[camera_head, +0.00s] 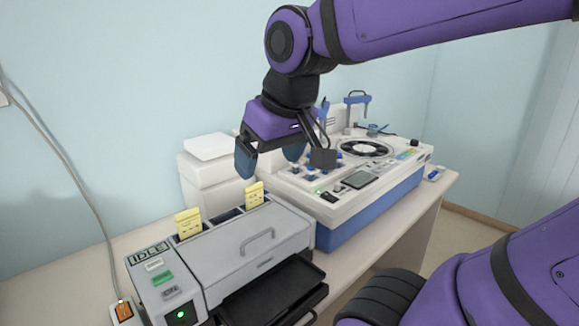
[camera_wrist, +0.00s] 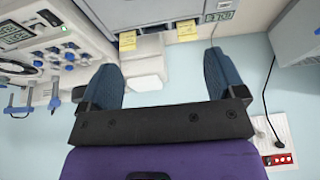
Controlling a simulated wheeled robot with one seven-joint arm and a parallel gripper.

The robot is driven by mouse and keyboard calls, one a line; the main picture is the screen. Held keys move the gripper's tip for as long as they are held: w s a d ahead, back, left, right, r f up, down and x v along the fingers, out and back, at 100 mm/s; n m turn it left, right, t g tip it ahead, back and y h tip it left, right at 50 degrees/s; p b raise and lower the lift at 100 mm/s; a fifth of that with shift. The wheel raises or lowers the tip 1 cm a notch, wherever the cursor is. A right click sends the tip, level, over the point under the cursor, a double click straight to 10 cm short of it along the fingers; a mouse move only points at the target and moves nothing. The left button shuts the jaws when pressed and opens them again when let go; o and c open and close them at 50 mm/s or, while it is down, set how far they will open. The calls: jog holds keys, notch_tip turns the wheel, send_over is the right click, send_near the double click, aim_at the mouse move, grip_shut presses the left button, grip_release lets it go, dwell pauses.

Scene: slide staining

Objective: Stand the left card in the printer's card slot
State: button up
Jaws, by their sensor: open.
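The grey printer (camera_head: 225,255) stands on the bench with a display reading IDLE. Two yellow cards stand upright along its back edge: the left card (camera_head: 188,222) and the right card (camera_head: 254,194). Dark openings (camera_head: 228,215) show between them; I cannot tell which is the card slot. In the wrist view, the picture is turned round: the left card (camera_wrist: 187,29) is on the right and the right card (camera_wrist: 127,40) on the left. My gripper (camera_head: 268,155) is open and empty, above and behind the right card, blue fingers (camera_wrist: 163,80) apart.
A white and blue staining machine (camera_head: 350,190) stands to the printer's right. White stacked boxes (camera_head: 207,170) stand behind the printer, close under my gripper. A black tray (camera_head: 275,295) juts from the printer's front. A cable (camera_head: 60,150) hangs on the left wall.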

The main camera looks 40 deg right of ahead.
jog(key=shift+t, duration=0.3)
jog(key=s, duration=0.2)
jog(key=s+f, duration=0.1)
jog(key=s, duration=0.1)
jog(key=shift+d, duration=0.25)
